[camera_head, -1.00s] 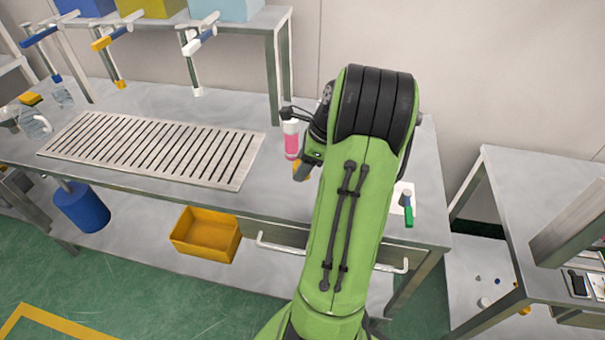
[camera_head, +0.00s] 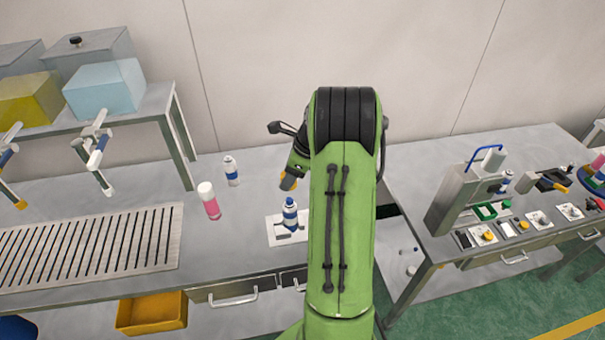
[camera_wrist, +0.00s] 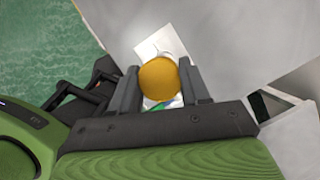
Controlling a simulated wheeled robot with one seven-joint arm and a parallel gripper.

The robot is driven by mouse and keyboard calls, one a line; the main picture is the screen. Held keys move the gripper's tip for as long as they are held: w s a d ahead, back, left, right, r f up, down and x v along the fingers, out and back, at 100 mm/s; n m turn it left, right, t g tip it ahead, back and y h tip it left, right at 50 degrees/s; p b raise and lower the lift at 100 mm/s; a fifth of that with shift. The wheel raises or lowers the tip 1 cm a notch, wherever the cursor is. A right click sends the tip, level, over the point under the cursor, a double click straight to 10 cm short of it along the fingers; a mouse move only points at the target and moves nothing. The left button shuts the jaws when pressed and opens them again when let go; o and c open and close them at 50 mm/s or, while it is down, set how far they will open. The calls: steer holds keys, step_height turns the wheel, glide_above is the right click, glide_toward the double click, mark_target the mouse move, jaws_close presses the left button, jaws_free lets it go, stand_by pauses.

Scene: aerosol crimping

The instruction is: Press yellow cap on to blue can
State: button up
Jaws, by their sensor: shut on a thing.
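A yellow cap (camera_wrist: 159,79) sits between the fingers of my gripper (camera_wrist: 159,88) in the wrist view, and the gripper is shut on it. In the head view the cap (camera_head: 288,182) shows at the tip of my gripper (camera_head: 290,176), left of my arm. A blue can with white bands (camera_head: 290,216) stands upright on a white sheet (camera_head: 276,236) on the bench, just below the cap in the picture. The cap looks apart from this can. In the wrist view the cap hides most of what lies beneath it.
A pink can with a white top (camera_head: 211,204) and a white-and-blue can (camera_head: 232,171) stand left of the sheet. A slotted grate (camera_head: 95,250) lies further left. A second bench on the right carries a grey press (camera_head: 458,195) and several small parts. A gap separates the benches.

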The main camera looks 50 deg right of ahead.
mark_target(287, 199)
steer(key=shift+w+f+b, duration=0.1)
steer(key=shift+f+b, duration=0.3)
steer(key=shift+b, duration=0.05)
step_height(287, 199, down, 5)
steer(key=b, duration=0.5)
steer(key=shift+r+b, duration=0.1)
steer(key=shift+b, duration=0.25)
steer(key=shift+f, duration=1.25)
steer(key=shift+r+p, duration=0.1)
steer(key=shift+p, duration=1)
steer(key=o, duration=1.1)
steer(key=shift+c, duration=0.2)
steer(key=shift+o, duration=0.3)
